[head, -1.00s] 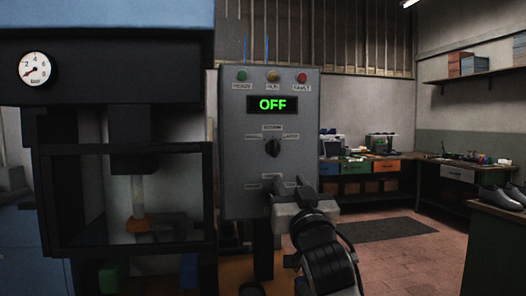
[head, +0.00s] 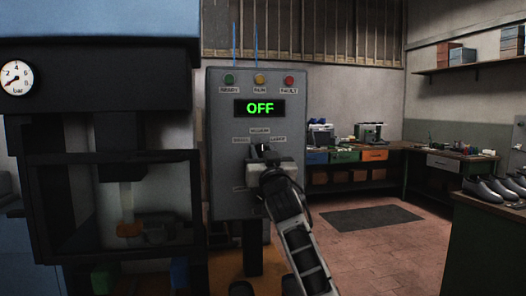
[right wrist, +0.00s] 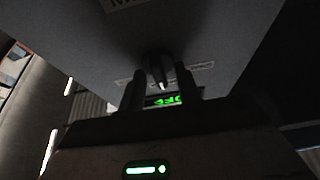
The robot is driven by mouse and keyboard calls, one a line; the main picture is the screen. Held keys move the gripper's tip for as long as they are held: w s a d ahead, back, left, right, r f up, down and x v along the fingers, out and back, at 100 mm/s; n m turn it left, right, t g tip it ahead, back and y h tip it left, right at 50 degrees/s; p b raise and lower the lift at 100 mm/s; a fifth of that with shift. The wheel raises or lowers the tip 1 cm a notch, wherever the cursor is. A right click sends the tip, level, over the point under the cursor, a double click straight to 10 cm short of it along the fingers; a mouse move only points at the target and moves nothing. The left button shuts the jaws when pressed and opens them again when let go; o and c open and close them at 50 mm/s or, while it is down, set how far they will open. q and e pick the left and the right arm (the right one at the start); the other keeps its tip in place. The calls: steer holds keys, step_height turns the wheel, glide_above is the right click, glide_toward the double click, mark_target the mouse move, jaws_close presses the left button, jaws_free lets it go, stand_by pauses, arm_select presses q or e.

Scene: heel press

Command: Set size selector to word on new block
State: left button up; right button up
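A grey control box (head: 225,150) stands beside the press, with a display (head: 259,108) reading OFF in green. Its size selector, a dark knob (right wrist: 157,68), has labels around it, MEDIUM above. In the head view my gripper mostly hides the knob. My right gripper (head: 264,158) is at the knob, and in the right wrist view its two fingers (right wrist: 162,90) stand apart on either side of it, with visible gaps. The knob's white pointer tip is toward the display side. A lower label (head: 238,189) is partly covered by my gripper. My left gripper is not in view.
The press (head: 100,90) with its framed opening is at the left, close to the box. Green, yellow and red lamps (head: 259,79) top the box. A workbench (head: 345,160) is behind at the right, and shoes (head: 485,188) stand on a cabinet at the far right.

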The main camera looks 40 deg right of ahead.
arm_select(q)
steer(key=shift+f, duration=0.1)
arm_select(e)
jaws_close()
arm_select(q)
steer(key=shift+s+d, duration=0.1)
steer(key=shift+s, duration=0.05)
